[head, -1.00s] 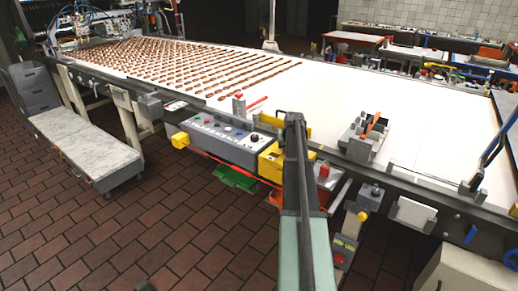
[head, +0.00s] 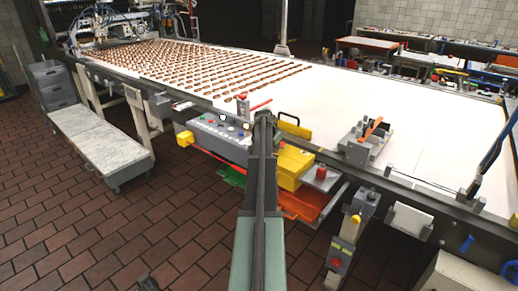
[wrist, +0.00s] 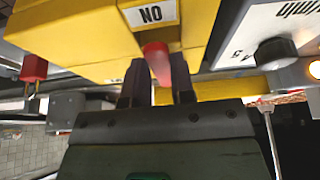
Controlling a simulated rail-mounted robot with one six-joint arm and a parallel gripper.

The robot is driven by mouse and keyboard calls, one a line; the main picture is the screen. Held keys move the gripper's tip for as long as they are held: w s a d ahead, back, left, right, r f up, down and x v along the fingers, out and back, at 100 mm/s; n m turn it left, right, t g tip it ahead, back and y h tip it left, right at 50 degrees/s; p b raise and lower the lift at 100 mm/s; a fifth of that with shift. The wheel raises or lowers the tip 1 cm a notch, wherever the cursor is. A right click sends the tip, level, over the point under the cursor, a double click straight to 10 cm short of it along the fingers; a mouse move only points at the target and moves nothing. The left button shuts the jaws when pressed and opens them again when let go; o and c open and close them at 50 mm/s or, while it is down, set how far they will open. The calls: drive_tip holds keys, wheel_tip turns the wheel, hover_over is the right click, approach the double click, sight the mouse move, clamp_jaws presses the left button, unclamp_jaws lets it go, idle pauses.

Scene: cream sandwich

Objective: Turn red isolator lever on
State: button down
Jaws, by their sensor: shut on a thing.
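The red isolator lever (wrist: 157,62) shows in the wrist view, in front of a yellow box (wrist: 75,28). A white label (wrist: 150,14) above it reads "ON", upside down in this view. My gripper (wrist: 157,88) has a dark finger on each side of the lever and is shut on it. In the head view the yellow box (head: 293,168) stands at the conveyor's near edge, right of my arm. My arm hides the lever there, and the fingertips cannot be made out.
A grey control panel (head: 218,133) with buttons adjoins the yellow box on the left. A red button (head: 321,172) sits to its right. The long white conveyor (head: 330,100) carries rows of brown pieces at its far left. Brick floor (head: 110,235) is clear at the front left.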

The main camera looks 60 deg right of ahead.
drive_tip(key=shift+w, duration=0.1)
drive_tip(key=shift+d, duration=0.1)
idle(0.3)
drive_tip(key=c, duration=1)
unclamp_jaws()
drive_tip(key=shift+o, duration=0.2)
drive_tip(key=shift+r, duration=0.1)
drive_tip(key=p+v, duration=1)
drive_tip(key=shift+r, duration=0.3)
drive_tip(key=shift+w, duration=0.1)
